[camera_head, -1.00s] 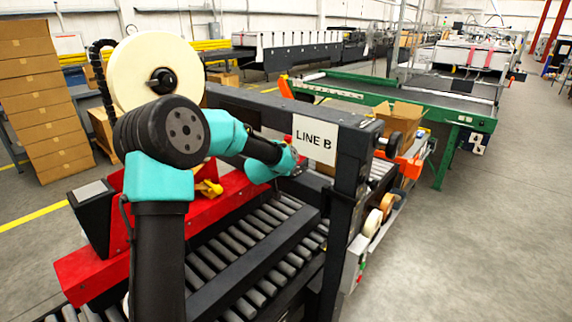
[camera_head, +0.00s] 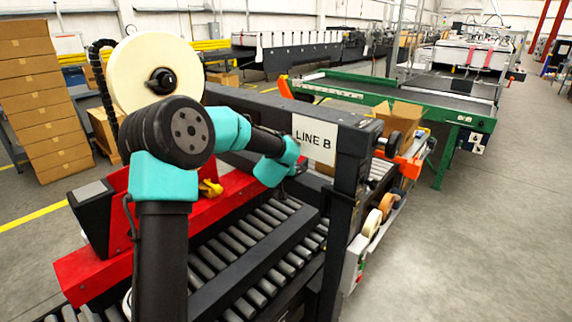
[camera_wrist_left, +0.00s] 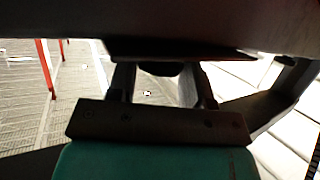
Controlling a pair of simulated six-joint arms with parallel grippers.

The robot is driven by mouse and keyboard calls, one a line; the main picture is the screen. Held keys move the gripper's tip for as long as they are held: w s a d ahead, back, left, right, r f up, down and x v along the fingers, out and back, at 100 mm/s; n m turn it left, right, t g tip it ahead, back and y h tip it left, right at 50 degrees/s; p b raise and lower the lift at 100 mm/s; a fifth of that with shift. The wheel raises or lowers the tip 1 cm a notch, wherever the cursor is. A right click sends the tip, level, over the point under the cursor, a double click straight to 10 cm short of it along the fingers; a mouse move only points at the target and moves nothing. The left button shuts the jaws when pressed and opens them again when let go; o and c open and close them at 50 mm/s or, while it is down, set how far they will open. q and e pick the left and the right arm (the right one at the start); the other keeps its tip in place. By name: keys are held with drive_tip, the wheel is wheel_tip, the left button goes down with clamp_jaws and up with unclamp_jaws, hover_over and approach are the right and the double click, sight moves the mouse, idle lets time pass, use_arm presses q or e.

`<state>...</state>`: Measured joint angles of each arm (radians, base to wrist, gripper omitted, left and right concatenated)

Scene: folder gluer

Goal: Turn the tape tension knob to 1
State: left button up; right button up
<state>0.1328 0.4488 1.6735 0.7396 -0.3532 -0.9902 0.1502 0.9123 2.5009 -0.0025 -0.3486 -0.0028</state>
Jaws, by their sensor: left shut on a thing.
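In the left wrist view, a dark rounded part (camera_wrist_left: 160,69), which looks like a knob, sits under a wide dark overhang. The two fingers of my left gripper (camera_wrist_left: 163,78) stand on either side of it, and I take the gripper as shut on it. No numbers or pointer mark can be read, so its setting cannot be told. In the head view my left arm reaches over the red part of the machine (camera_head: 80,268). Its wrist is beside the LINE B sign (camera_head: 314,139), and the fingertips and the knob cannot be made out there. My right gripper is not in view.
A large cream tape roll (camera_head: 145,62) stands behind my arm. A dark crossbar (camera_head: 245,105) and post (camera_head: 343,200) stand close to my wrist. Grey conveyor rollers (camera_head: 240,238) lie below. A small yellow part (camera_head: 210,188) sits near my forearm.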

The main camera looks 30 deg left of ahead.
use_arm(q)
drive_tip(key=shift+r, duration=0.1)
drive_tip(key=shift+w+d+n+g+y, duration=0.15)
drive_tip(key=shift+n+g+y, duration=0.45)
drive_tip(key=shift+n+y, duration=0.75)
drive_tip(key=o, duration=0.9)
drive_tip(key=v, duration=1.7)
drive_tip(key=shift+s+d, duration=0.2)
drive_tip(key=shift+s, duration=0.05)
